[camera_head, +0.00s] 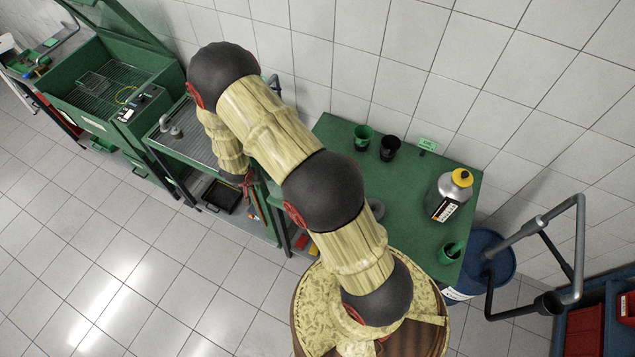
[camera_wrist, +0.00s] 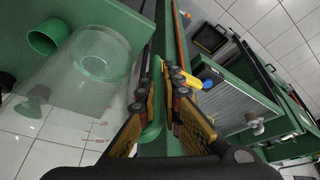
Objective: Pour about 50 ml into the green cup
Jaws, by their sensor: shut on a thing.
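In the wrist view my gripper (camera_wrist: 165,80) is shut on the green handle (camera_wrist: 150,135) of a clear jug (camera_wrist: 75,85) with red marks. The jug's clear wall lets the table and floor show through, and I cannot make out any liquid in it. A green cup (camera_wrist: 48,35) is beyond the jug in that view. In the head view one green cup (camera_head: 362,137) stands at the table's back left beside a black cup (camera_head: 389,148). Another green cup (camera_head: 450,252) stands near the front right. My arm hides most of the gripper there, and I cannot make out the jug.
The green table (camera_head: 420,170) also holds a bottle with a yellow cap (camera_head: 450,195) and a small green sign (camera_head: 427,144). A grey ring-shaped part (camera_head: 375,209) is partly behind my arm. A blue drum (camera_head: 490,262) stands at right. A green parts washer (camera_head: 110,85) is at left.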

